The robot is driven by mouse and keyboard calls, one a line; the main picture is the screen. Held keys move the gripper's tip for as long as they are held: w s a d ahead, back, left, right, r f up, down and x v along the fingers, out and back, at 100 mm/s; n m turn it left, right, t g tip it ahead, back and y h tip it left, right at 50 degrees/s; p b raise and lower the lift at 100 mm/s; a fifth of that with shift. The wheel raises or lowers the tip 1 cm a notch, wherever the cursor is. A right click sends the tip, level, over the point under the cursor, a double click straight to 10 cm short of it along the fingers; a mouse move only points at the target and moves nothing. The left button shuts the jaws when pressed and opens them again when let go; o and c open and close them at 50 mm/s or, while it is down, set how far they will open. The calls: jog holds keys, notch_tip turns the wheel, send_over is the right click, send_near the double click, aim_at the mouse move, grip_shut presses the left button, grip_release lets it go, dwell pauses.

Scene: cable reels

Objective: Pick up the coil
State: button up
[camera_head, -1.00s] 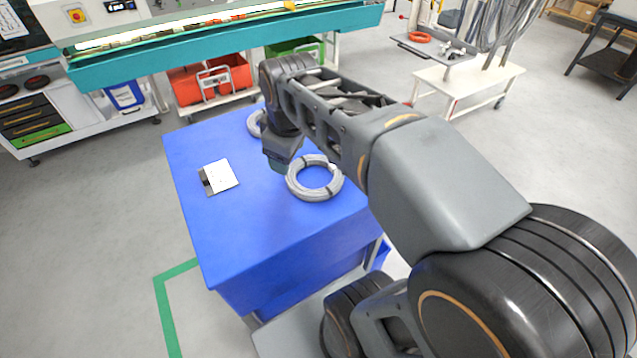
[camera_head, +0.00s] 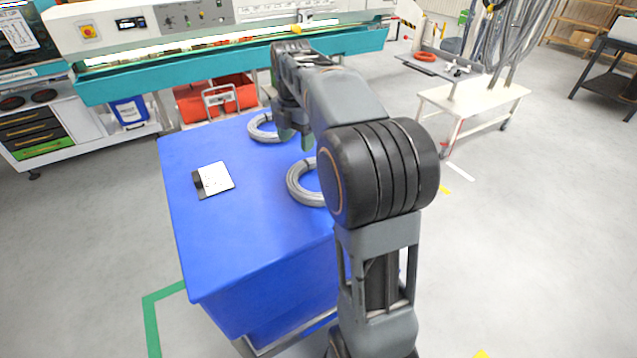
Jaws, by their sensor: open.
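Two grey cable coils lie flat on a blue-topped table (camera_head: 205,225). The near coil (camera_head: 294,190) lies near the right side of the tabletop, and my arm covers its right part. The far coil (camera_head: 264,138) lies near the back edge, and its right side is partly behind my gripper. My gripper (camera_head: 295,142) points down between the two coils, to the right of the far coil and beyond the near one. It is open, with no coil seen in it. Whether its fingertips touch the far coil or the tabletop cannot be told.
A white card with a dark edge (camera_head: 214,179) lies on the table's left half. The front left of the tabletop is clear. A teal-edged machine bench (camera_head: 225,60) stands behind, with a red bin (camera_head: 217,98) under it. A white cart (camera_head: 470,97) is at the right.

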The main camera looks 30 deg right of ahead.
aim_at(299, 165)
jog(key=shift+f+b, duration=0.45)
jog(key=shift+f, duration=3.75)
grip_shut()
